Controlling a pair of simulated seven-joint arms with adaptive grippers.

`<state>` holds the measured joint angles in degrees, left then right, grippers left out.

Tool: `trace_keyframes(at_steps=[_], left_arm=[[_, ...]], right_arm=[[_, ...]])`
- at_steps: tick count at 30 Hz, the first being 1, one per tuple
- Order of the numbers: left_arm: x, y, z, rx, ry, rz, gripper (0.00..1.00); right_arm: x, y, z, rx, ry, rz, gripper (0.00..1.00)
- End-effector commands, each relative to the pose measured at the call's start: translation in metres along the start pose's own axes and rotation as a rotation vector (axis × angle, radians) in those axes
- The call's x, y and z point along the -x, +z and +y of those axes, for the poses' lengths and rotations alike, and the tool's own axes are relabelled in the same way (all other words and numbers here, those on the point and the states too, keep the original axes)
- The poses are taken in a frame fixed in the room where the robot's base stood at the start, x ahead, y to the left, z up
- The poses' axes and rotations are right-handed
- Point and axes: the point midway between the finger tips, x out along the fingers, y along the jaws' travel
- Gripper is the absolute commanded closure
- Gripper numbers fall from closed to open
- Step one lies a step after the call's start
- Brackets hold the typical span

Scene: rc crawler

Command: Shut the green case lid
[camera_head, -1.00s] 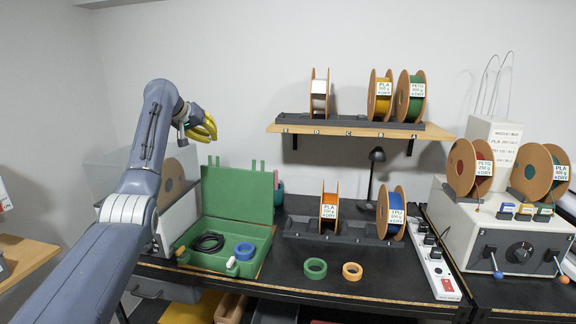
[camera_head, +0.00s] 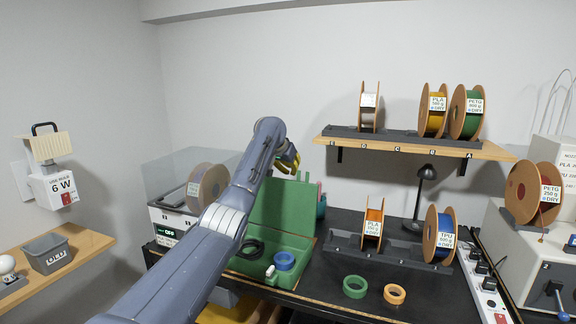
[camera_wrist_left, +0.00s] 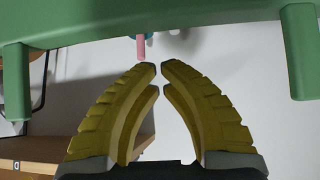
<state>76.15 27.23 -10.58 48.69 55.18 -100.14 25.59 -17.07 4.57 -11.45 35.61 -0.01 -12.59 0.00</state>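The green case stands open on the black bench, its lid (camera_head: 284,206) upright at the back and its tray (camera_head: 302,241) in front. A black cable coil (camera_head: 251,248) and a blue ring (camera_head: 284,261) lie in the tray. My left gripper (camera_head: 288,163) is at the lid's top edge, seemingly above or just behind it. In the left wrist view, its yellow fingers (camera_wrist_left: 159,70) have their tips almost together with nothing between them. The lid's green edge (camera_wrist_left: 160,20) and two tabs cross the top of that view. My left forearm hides the tray's left part. My right gripper is out of view.
A spool rack (camera_head: 340,244) stands right of the case, below a wall shelf (camera_head: 400,143) with spools. A green ring (camera_head: 355,286) and an orange ring (camera_head: 394,294) lie in front. A dryer box (camera_head: 165,232) stands left of the case.

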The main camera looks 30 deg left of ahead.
Motion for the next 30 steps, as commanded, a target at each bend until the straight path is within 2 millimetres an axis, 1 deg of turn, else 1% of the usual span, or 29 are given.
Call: trace_keyframes(at_steps=[8,30], left_arm=[[-0.021,0.000,0.000,0.001,0.000,-0.001,1.00],[0.003,0.029,0.000,-0.001,0.000,0.001,1.00]], right_arm=[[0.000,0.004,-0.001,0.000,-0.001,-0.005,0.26],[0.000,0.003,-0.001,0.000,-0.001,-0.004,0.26]])
